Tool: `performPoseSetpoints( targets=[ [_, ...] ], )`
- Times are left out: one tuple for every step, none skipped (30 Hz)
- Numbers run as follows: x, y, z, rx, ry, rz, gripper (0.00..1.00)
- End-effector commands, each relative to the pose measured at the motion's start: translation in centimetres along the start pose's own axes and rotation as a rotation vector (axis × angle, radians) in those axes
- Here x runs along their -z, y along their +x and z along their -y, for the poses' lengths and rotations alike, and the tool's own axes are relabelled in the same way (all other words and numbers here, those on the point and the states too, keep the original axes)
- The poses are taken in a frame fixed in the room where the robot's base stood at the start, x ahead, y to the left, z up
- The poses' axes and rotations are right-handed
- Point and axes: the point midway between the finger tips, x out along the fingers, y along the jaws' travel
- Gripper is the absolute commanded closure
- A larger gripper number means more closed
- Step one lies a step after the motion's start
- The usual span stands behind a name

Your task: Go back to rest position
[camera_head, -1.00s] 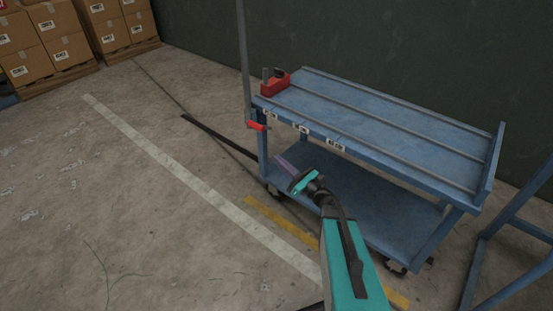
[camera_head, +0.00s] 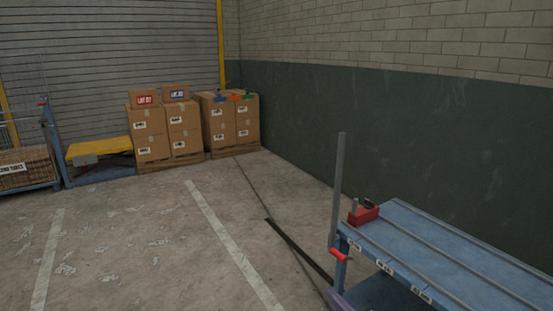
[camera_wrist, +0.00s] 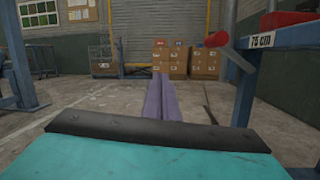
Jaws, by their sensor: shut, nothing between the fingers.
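My gripper (camera_wrist: 158,96) shows in the wrist view as two long purple fingers lying side by side, shut with nothing between them. They point forward over the concrete floor, beyond the teal and black wrist body. The blue cart (camera_head: 450,262) is at the lower right in the head view, cut off by the frame. In the wrist view its label-bearing edge (camera_wrist: 275,40) and leg are close on the right of the fingers, apart from them. In the head view only a purple sliver shows at the bottom, left of the cart; most of my arm is out of frame.
A red block (camera_head: 364,215) sits on the cart's corner, beside a grey upright post (camera_head: 337,190) and a red handle (camera_head: 339,254). Stacked cartons (camera_head: 165,130) on pallets stand at the back. A yellow-topped blue trolley (camera_head: 98,147) is left. Open floor lies between.

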Motion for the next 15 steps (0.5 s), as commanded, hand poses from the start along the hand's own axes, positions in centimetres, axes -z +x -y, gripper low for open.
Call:
performPoseSetpoints(
  targets=[
    [-0.5, 0.8, -2.0, -0.03, 0.003, -0.026, 1.0],
    [-0.2, 1.0, -3.0, -0.048, 0.003, -0.044, 1.0],
    [0.3, 1.3, -4.4, -0.075, 0.001, -0.071, 1.0],
    [0.7, 1.5, -5.5, -0.097, -0.001, -0.092, 1.0],
    [1.0, 1.7, -6.6, -0.118, -0.004, -0.114, 1.0],
    [1.6, 1.8, -8.1, -0.151, -0.014, -0.146, 1.0],
    [2.0, 1.9, -9.3, -0.176, -0.023, -0.171, 1.0],
    [2.5, 1.9, -10.5, -0.202, -0.033, -0.196, 1.0],
    [3.2, 1.7, -12.1, -0.241, -0.049, -0.233, 1.0],
    [3.7, 1.6, -13.3, -0.269, -0.063, -0.26, 1.0],
    [4.2, 1.4, -14.5, -0.299, -0.079, -0.286, 1.0],
    [4.8, 1.1, -15.9, -0.339, -0.102, -0.32, 1.0],
    [5.3, 0.8, -17.0, -0.367, -0.118, -0.344, 1.0],
    [5.8, 0.4, -18.0, -0.397, -0.135, -0.369, 1.0],
    [6.5, -0.1, -19.3, -0.437, -0.159, -0.4, 1.0]
  ],
)
